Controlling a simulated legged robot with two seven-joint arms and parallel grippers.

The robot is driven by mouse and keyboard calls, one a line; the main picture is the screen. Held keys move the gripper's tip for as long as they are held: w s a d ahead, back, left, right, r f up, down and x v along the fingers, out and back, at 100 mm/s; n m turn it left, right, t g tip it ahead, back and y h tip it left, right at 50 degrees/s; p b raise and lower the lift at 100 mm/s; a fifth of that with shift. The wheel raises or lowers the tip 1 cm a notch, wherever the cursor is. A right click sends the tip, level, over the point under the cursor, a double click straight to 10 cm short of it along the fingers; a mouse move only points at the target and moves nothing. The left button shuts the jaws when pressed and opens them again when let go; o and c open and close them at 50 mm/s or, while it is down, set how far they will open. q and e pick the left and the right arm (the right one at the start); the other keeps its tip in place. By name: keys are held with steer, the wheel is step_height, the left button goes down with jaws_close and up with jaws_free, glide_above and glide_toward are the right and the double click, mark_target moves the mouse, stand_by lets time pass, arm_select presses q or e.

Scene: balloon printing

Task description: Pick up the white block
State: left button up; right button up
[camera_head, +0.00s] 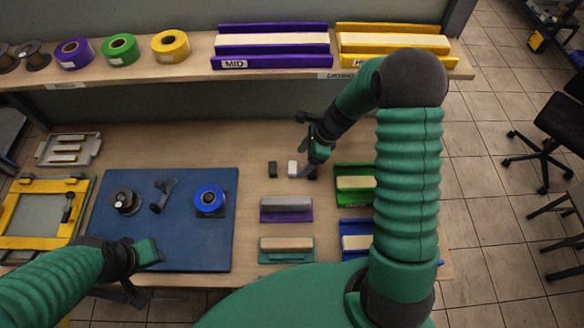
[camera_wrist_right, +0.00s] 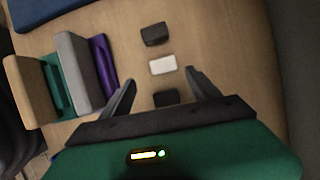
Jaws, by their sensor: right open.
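The white block (camera_head: 292,168) lies on the wooden table between two dark blocks. In the right wrist view the white block (camera_wrist_right: 163,65) lies ahead of my fingertips, with one dark block (camera_wrist_right: 154,35) beyond it and another (camera_wrist_right: 166,98) between my fingers. My right gripper (camera_wrist_right: 160,82) is open and empty, above the table. In the head view my right gripper (camera_head: 309,147) is beside the white block, partly hiding the dark block at the right. My left gripper (camera_head: 140,272) is at the front edge of the blue mat; its jaws are not clear.
The blue mat (camera_head: 110,225) carries a dark spool and a blue spool (camera_head: 209,199). Purple (camera_head: 286,209) and teal (camera_head: 286,250) holders stand in front of the blocks. A shelf (camera_head: 200,72) with tape rolls and trays spans the back.

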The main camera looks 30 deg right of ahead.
mark_target(293, 167)
steer(key=x, duration=0.4)
steer(key=w+p+x, duration=0.1)
steer(key=x, duration=0.1)
steer(key=shift+a+r, duration=0.1)
steer(key=shift+r, duration=0.05)
steer(key=shift+r, duration=0.1)
steer(key=c, duration=1.4)
